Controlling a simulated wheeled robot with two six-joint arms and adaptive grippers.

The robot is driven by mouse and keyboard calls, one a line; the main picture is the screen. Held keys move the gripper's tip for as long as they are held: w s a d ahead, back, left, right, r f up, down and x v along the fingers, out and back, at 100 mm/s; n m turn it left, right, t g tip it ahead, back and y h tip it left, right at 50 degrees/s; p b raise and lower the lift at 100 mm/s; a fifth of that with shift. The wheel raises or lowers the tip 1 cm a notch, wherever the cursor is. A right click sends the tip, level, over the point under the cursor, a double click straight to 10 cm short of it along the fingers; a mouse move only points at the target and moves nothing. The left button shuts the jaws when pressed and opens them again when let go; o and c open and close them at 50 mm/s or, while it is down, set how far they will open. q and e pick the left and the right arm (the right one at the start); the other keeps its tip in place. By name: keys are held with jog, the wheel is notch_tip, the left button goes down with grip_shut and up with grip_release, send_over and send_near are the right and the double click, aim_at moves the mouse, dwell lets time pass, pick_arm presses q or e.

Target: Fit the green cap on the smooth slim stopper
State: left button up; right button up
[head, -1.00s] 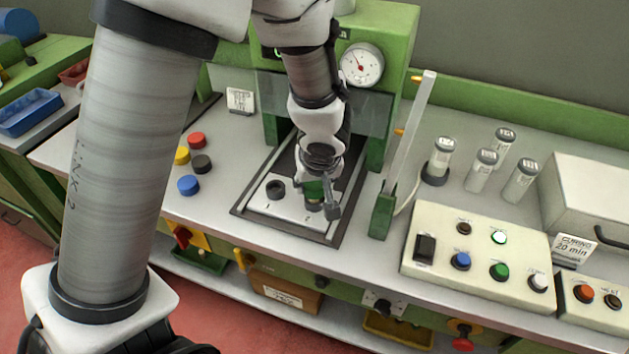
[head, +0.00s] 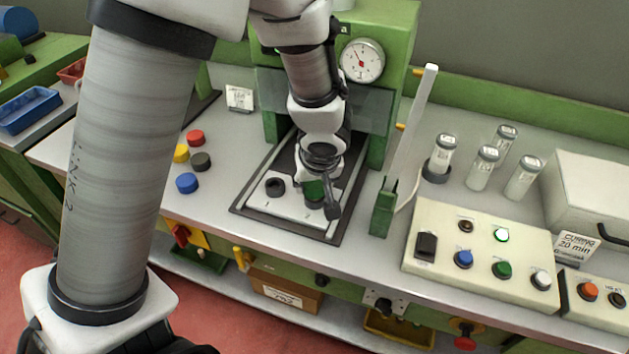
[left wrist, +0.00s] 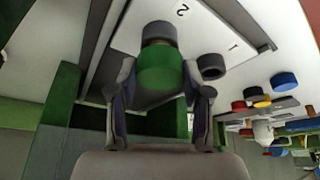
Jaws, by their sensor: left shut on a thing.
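My left gripper (head: 320,200) is over the press plate (head: 290,208), its fingers on both sides of the green cap (left wrist: 160,72). The gripper is shut on this cap, which also shows partly in the head view (head: 314,189). In the left wrist view a grey, dark-ended cylinder (left wrist: 158,33), perhaps the slim stopper, is in line with the cap near the mark 2. I cannot tell whether the cap touches it or sits on it. A dark round piece (head: 275,187) is beside it on the plate, near the mark 1. My right gripper is not in view.
Red (head: 196,138), yellow (head: 181,153), black (head: 201,161) and blue (head: 187,183) discs lie left of the plate. The green press frame (head: 385,100) rises behind, and an upright lever (head: 411,125) stands at the right. A button box (head: 480,256) is farther right.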

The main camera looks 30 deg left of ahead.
pick_arm(q)
jog(key=o, duration=0.9)
jog(key=shift+c, duration=0.2)
jog(key=v, duration=0.7)
jog(key=shift+r, duration=0.2)
